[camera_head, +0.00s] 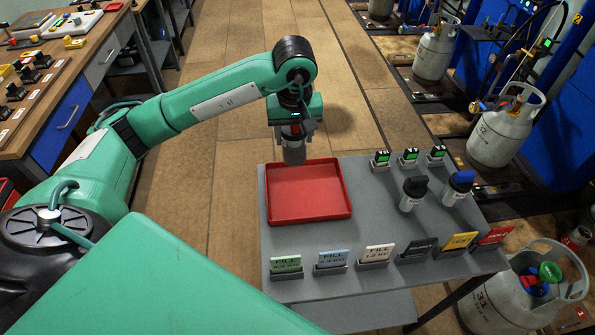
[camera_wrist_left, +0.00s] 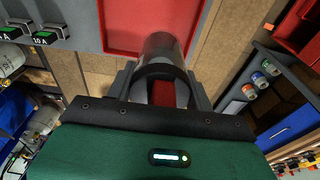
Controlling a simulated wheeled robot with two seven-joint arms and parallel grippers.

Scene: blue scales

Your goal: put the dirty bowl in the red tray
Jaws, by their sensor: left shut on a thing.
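The tray is empty and lies on the left part of a grey table (camera_head: 375,230). My right gripper is not in view.
Two small units, one with a black cap (camera_head: 413,193) and one with a blue cap (camera_head: 458,188), stand right of the tray. Several label cards line the front edge, including a green one (camera_head: 286,264). Small green displays (camera_head: 410,155) line the back. Gas cylinders (camera_head: 503,130) stand right.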

